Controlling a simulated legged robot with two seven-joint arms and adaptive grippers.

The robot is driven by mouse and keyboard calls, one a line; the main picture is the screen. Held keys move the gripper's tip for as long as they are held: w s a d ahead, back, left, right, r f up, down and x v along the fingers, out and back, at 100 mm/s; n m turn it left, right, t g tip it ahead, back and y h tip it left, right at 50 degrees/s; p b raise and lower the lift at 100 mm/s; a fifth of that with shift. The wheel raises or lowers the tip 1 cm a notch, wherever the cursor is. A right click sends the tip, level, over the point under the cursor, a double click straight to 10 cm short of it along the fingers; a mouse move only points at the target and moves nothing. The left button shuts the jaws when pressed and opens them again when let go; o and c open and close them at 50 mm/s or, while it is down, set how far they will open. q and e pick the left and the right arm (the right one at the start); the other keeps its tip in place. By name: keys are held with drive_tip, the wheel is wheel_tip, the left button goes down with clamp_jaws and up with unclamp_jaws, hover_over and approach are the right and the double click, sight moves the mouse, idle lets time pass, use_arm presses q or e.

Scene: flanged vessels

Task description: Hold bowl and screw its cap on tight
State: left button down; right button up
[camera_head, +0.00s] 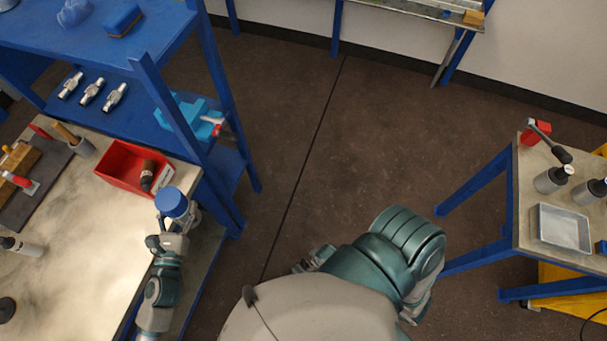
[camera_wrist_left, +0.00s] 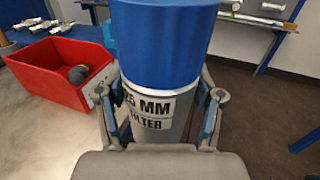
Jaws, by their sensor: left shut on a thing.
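A grey cylindrical bowl (camera_wrist_left: 158,112) with a label reading "25 MM" and a partly cut-off "FILTER" is between the two fingers of my left gripper (camera_wrist_left: 162,98), which is shut on it. A wide blue cap (camera_wrist_left: 165,45) sits upright on the bowl; how tight it is cannot be told. In the head view the blue cap (camera_head: 171,201) is at the end of my left arm, near the bench's right edge, and mostly hides the bowl. My right gripper (camera_head: 315,259) seems to show in part beside my teal right arm; its fingers are not clear.
A red bin (camera_head: 122,167) with a dark bottle-like item (camera_head: 148,174) stands on the bench just left of the held bowl. A blue shelf (camera_head: 130,85) rises behind. A table (camera_head: 515,215) with a metal tray (camera_head: 563,228) stands right. Open floor lies between.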

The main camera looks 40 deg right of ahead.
use_arm(q)
drive_tip(key=shift+r, duration=0.1)
drive_tip(key=shift+w+a+n+t+y, duration=0.2)
drive_tip(key=shift+a+n+t+y, duration=0.1)
drive_tip(key=shift+y, duration=0.1)
drive_tip(key=w+a+f+n+t+y, duration=0.1)
drive_tip(key=a+n+t+y, duration=0.2)
drive_tip(key=a+n+y, duration=0.4)
drive_tip(key=a+y, duration=0.3)
drive_tip(key=a, duration=0.4)
drive_tip(key=shift+t+y, duration=0.3)
drive_tip(key=shift+y, duration=0.1)
